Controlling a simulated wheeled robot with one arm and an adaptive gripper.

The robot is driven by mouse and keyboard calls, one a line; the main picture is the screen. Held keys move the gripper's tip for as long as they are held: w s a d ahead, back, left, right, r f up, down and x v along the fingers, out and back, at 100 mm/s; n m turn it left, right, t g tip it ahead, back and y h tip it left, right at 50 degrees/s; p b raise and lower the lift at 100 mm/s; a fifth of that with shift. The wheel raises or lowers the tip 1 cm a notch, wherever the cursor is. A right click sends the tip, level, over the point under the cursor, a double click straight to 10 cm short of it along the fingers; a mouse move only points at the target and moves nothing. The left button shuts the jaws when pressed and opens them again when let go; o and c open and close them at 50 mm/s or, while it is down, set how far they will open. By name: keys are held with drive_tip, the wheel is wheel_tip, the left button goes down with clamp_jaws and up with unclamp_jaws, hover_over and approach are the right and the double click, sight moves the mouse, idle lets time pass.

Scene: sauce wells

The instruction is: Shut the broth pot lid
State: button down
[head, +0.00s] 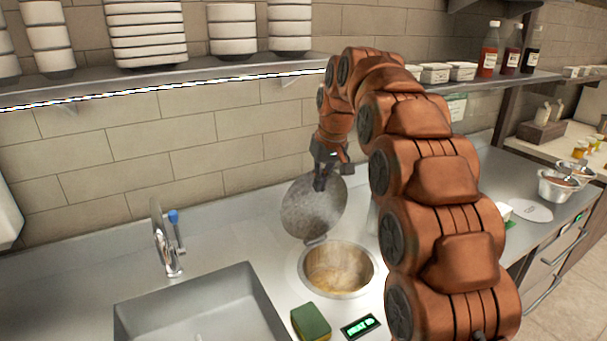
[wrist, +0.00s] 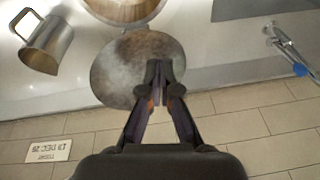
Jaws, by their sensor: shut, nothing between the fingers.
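The broth pot (head: 338,268) is a round well set in the counter, with its opening uncovered and tan broth inside. Its round grey lid (head: 308,212) stands raised at the pot's back edge, tilted up toward the wall. My gripper (head: 320,186) is shut and empty, its fingers at the lid's upper part. In the wrist view, the gripper's fingertips (wrist: 160,70) overlap the lid (wrist: 125,68), with the pot (wrist: 122,10) beyond at the top edge. I cannot tell whether the fingers touch the lid.
A sink (head: 205,308) with a tap (head: 168,250) lies left of the pot. A sponge (head: 311,322) and a small green display (head: 361,326) sit in front. A metal pitcher (wrist: 45,45) stands beside the pot. A shelf (head: 200,78) with stacked bowls runs above.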

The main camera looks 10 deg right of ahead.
drive_tip(key=w+d+n+t+p, duration=0.1)
drive_tip(key=w+t+p, duration=0.1)
drive_tip(key=w, duration=1.4)
drive_tip(key=p+x, duration=0.2)
drive_tip(key=x, duration=0.8)
drive_tip(key=shift+w+n+t, duration=0.3)
drive_tip(key=shift+w, duration=0.05)
drive_tip(key=shift+s+d+f+b, duration=0.1)
drive_tip(key=shift+s+b, duration=0.1)
drive_tip(key=shift+b, duration=0.45)
